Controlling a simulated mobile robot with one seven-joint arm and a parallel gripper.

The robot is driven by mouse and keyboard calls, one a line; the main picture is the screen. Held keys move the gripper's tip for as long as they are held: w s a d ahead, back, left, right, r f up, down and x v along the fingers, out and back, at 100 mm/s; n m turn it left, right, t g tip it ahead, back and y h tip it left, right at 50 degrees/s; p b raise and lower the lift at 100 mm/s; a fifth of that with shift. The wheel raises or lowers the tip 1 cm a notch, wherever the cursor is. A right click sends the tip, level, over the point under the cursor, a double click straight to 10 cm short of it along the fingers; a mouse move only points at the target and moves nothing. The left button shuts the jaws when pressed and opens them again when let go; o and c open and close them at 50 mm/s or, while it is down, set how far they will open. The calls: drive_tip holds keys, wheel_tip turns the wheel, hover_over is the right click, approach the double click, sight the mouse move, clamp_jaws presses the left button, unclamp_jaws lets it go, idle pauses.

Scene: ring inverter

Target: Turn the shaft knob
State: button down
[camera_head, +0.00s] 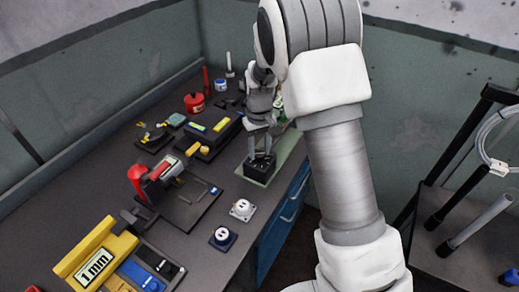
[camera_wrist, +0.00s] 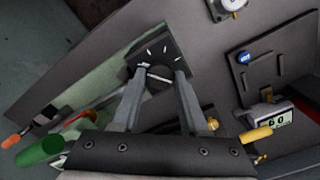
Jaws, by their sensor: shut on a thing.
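The shaft knob (camera_wrist: 159,77) sits on a black box with white tick marks (camera_wrist: 163,48) in the wrist view. My gripper (camera_wrist: 160,73) has one finger on each side of the knob and is shut on it. In the head view the black box (camera_head: 259,170) stands on a green mat, with my gripper (camera_head: 260,152) reaching down onto it from above. The knob itself is mostly hidden by my fingers there.
A red pot (camera_head: 194,102) and small tools stand at the back. A cart (camera_head: 470,235) is at the right.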

sight(260, 153)
drive_tip(key=m, duration=0.4)
drive_tip(key=shift+m, duration=1.7)
drive_tip(key=shift+c, duration=2.2)
unclamp_jaws()
drive_tip(key=shift+r, duration=0.1)
wheel_tip(260, 153, up, 17)
drive_tip(key=shift+r+p, duration=0.15)
drive_tip(key=shift+p, duration=0.15)
